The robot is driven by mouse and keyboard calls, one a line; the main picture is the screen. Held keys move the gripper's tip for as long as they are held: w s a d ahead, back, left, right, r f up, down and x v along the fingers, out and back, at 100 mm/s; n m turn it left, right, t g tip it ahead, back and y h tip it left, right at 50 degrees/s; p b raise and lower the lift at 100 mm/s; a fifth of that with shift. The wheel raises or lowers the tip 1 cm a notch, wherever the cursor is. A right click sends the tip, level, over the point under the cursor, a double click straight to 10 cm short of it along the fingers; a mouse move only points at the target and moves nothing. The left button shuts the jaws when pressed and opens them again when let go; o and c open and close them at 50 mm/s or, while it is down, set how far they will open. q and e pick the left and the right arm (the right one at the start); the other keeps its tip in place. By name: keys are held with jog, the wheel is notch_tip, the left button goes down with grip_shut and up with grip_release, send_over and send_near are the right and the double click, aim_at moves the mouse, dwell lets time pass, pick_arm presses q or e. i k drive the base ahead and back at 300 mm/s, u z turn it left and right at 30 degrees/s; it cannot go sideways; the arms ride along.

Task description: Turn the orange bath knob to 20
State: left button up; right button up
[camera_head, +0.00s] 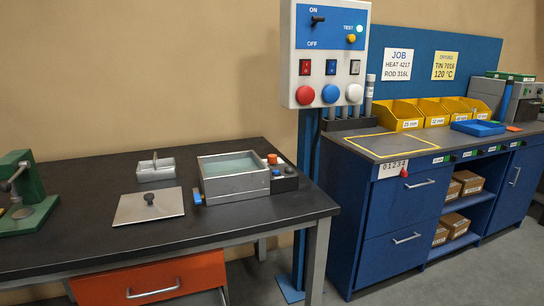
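The orange bath knob (272,158) sits on the dark control box (285,182) at the right side of a metal bath (243,191). The bath is open and holds pale greenish liquid. The knob's scale and setting are too small to read. Smaller blue and dark controls also show on the box. A flat metal lid (135,208) with a black handle lies on the bench, left of the bath. Neither of my grippers is in view, and nothing touches the knob.
The black bench (80,183) also carries a small metal basket (154,168) and a green press (26,205). A white switch panel (326,78) on a blue post stands behind the bench's right end. A blue cabinet (395,235) with yellow bins stands right.

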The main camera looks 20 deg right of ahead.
aim_at(272, 158)
jog(key=z, duration=2.3)
jog(key=i, duration=2.1)
jog(key=u, duration=1.65)
